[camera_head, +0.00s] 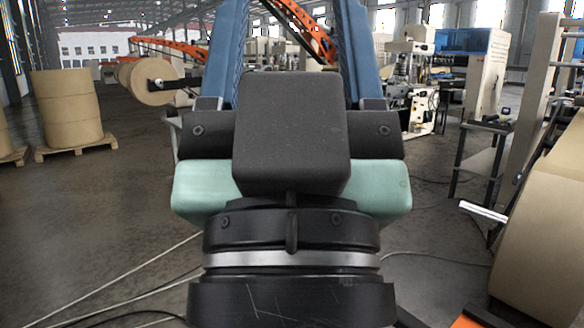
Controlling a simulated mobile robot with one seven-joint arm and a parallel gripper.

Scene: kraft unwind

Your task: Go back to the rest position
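My gripper (292,36) fills the middle of the head view, seen from behind. Its round black wrist with a silver ring is at the bottom, with a teal housing and a dark block above. Two blue fingers rise from dark hinged mounts on either side and run out of the top of the picture. A wide gap shows between them, with only background in it, so it looks open and empty. The fingertips are cut off by the top edge. The block hides what is directly behind it.
A large kraft roll (553,235) stands close at right beside a tan upright panel (528,100). A smaller roll (150,82) sits on a spindle behind the left finger. Stacked rolls (67,105) stand on a pallet (75,147) at left. Cables (140,268) cross the otherwise clear left floor.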

